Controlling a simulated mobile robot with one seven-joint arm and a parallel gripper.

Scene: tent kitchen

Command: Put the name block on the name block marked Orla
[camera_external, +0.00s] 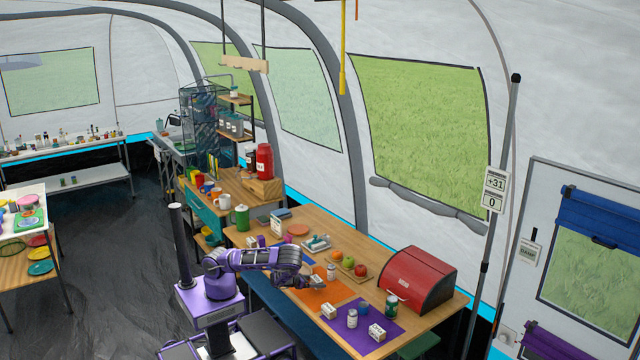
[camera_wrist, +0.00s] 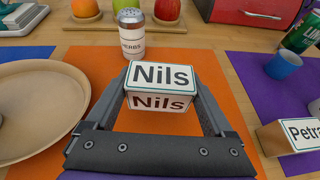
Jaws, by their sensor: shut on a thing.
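My gripper (camera_wrist: 162,92) is shut on a white name block (camera_wrist: 160,76) with a green border that reads "Nils". It holds the block over the orange mat (camera_wrist: 90,62); any gap beneath is hard to judge. In the external view my gripper (camera_external: 312,282) is over the orange mat, near the fruit tray. A second name block (camera_wrist: 288,136), reading "Petra", stands at the right of the wrist view; a white block (camera_external: 328,311) is at the mat's front edge. Another white block (camera_external: 376,332) sits on the purple mat. No readable "Orla" label shows.
A herbs shaker (camera_wrist: 131,35) stands just beyond the held block. A tan plate (camera_wrist: 38,105) lies left. A blue cup (camera_wrist: 283,66) and green can (camera_wrist: 304,32) stand right. The red bread box (camera_external: 417,278) and fruit tray (camera_external: 340,260) are at the back.

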